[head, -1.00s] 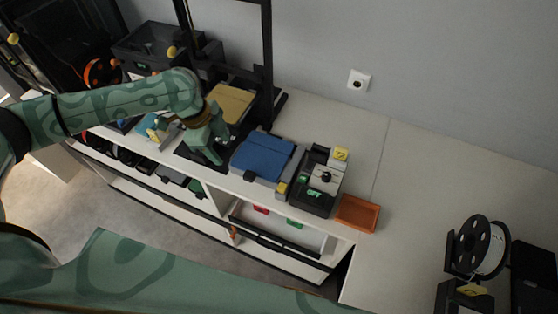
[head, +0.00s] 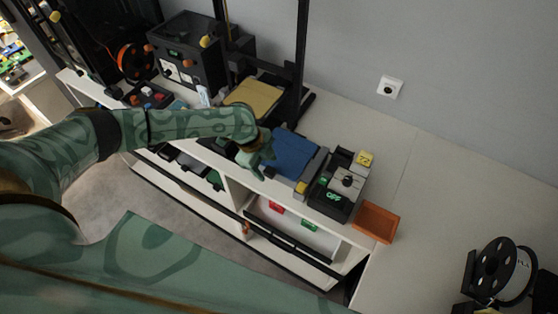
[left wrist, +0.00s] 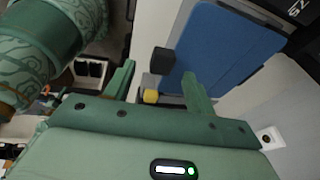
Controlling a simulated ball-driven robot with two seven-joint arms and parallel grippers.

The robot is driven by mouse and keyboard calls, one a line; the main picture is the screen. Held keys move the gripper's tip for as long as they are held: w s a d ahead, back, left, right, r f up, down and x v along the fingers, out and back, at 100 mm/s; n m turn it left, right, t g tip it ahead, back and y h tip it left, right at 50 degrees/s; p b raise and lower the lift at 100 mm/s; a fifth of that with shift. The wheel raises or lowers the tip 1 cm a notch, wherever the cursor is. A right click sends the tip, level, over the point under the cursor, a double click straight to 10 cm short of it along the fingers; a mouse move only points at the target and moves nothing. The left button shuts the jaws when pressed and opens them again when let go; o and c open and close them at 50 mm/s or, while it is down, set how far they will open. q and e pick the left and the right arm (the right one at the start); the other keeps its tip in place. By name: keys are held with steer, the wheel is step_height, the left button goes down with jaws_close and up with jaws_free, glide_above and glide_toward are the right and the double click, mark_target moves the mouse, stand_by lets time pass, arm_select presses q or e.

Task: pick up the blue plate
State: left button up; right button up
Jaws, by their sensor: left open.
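The blue plate (head: 293,152) lies flat on a grey machine on the white counter, beside the left gripper. It also shows in the left wrist view (left wrist: 228,45), up and to the right. My left gripper (head: 262,163) is at the plate's left front side. In the left wrist view its two fingers (left wrist: 160,88) are apart with nothing held between them. The right finger overlaps the plate's lower left edge in that view; I cannot tell whether it touches. My right gripper is out of view.
A black device (head: 337,190) and an orange tray (head: 376,222) stand to the right. A black frame with a tan plate (head: 256,97) is behind the arm. The right counter has free room.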

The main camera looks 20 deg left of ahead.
arm_select(q)
steer(key=x, duration=0.3)
steer(key=shift+r, duration=0.1)
jaws_close()
steer(key=shift+r, duration=0.2)
step_height(320, 180, up, 3)
steer(key=shift+w+f, duration=0.1)
steer(key=shift+f, duration=0.1)
steer(key=s+d+r+p, duration=0.2)
steer(key=s+d+r, duration=0.3)
steer(key=s+r, duration=0.5)
steer(key=s, duration=0.3)
steer(key=shift+d+p, duration=0.15)
steer(key=shift+p, duration=0.2)
